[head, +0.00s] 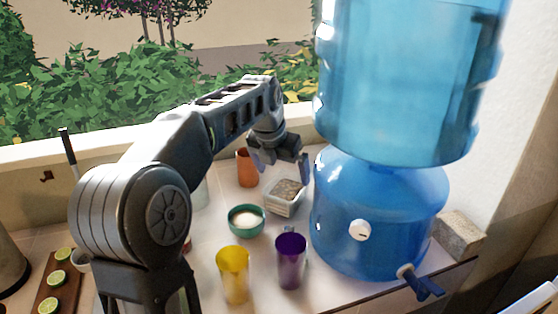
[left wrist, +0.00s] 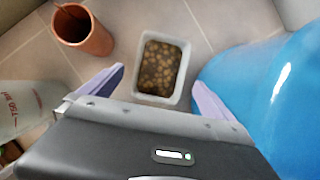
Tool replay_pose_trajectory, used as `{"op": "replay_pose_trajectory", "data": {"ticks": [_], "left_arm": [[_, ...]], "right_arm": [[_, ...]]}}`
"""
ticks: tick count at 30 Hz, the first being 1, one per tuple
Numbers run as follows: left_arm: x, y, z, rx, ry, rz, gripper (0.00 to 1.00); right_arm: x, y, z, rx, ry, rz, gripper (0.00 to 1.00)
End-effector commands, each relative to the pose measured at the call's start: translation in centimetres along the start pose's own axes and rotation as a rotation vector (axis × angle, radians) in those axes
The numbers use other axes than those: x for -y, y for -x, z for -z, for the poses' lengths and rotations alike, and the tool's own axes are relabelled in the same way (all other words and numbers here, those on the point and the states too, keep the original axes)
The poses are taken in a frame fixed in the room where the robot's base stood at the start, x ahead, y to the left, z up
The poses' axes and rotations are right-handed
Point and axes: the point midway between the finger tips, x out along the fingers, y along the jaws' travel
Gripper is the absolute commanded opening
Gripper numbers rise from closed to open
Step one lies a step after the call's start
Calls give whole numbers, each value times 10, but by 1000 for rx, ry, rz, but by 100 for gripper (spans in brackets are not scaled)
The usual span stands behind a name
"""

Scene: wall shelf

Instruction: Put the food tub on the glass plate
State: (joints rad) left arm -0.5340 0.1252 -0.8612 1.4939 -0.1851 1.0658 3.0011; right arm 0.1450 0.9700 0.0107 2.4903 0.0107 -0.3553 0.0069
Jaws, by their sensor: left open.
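The food tub (head: 284,208), a pale rectangular container with brown lumpy contents, stands on the tiled counter beside the blue water dispenser. In the left wrist view the tub (left wrist: 158,100) lies ahead, between the lines of the two fingers. My left gripper (head: 281,170) is open and empty, pointing down above and slightly behind the tub; its spread fingers also show in the left wrist view (left wrist: 158,82). I cannot make out the glass plate in either view; my left arm hides part of the counter. My right gripper is not in view.
The large blue dispenser (head: 375,215) stands close right of the tub. An orange cup (head: 246,168), teal bowl (head: 246,229), yellow cup (head: 233,275) and purple mug (head: 290,262) surround it. A board with lime slices (head: 53,285) lies at left.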

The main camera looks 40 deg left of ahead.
Motion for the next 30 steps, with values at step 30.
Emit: {"op": "replay_pose_trajectory", "data": {"ticks": [30], "left_arm": [[1,50,0,-1,-1,1,100]], "right_arm": [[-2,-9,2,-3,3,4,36]]}}
